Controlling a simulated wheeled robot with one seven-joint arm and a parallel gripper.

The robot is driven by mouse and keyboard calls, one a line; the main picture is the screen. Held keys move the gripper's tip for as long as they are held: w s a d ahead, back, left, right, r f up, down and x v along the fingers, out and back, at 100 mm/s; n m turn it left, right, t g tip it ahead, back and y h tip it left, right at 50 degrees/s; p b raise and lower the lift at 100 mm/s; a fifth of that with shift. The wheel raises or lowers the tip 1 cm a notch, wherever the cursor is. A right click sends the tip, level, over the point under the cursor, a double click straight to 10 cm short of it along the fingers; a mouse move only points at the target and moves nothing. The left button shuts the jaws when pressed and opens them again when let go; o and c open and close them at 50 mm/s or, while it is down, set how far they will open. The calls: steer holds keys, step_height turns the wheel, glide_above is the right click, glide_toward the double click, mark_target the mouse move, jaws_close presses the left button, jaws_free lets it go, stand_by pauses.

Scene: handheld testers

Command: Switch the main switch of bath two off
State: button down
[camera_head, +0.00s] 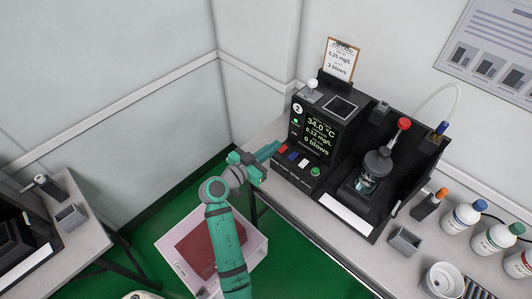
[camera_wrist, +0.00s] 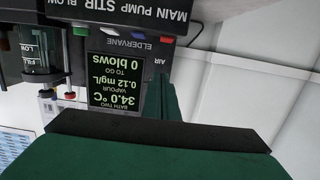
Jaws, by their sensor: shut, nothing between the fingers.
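Bath two's black unit (camera_head: 323,122) carries a "2" badge and stands on the bench. Its lit display (camera_head: 320,135) reads 34.0 °C, 0.12 mg/L and 0 blows. Along its lower front sit a red switch (camera_head: 282,150), a blue switch, a white switch and a green button (camera_head: 315,171). In the wrist view the panel appears upside down, with the red switch (camera_wrist: 167,41) by the "MAIN" label. My gripper (camera_head: 272,150) is shut and empty, just left of the red switch; I cannot tell whether they touch. The switch's tilt is too small to read.
A stirred flask (camera_head: 370,172) with a red-capped probe stands in the unit's right bay. Bottles (camera_head: 462,217) and a small grey box (camera_head: 405,241) are farther right. A bin (camera_head: 254,265) stands on the floor below my arm. Another bench (camera_head: 62,225) is at left.

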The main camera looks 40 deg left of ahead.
mark_target(280, 154)
steer(key=w, duration=0.3)
steer(key=shift+w+d+f, duration=0.15)
steer(key=shift+w+f, duration=0.05)
step_height(280, 154, down, 2)
steer(key=shift+w+f, duration=0.1)
steer(key=shift+f, duration=0.05)
steer(key=shift+w+f, duration=0.15)
steer(key=shift+f, duration=0.65)
steer(key=shift+d+f, duration=0.1)
steer(key=shift+f, duration=0.05)
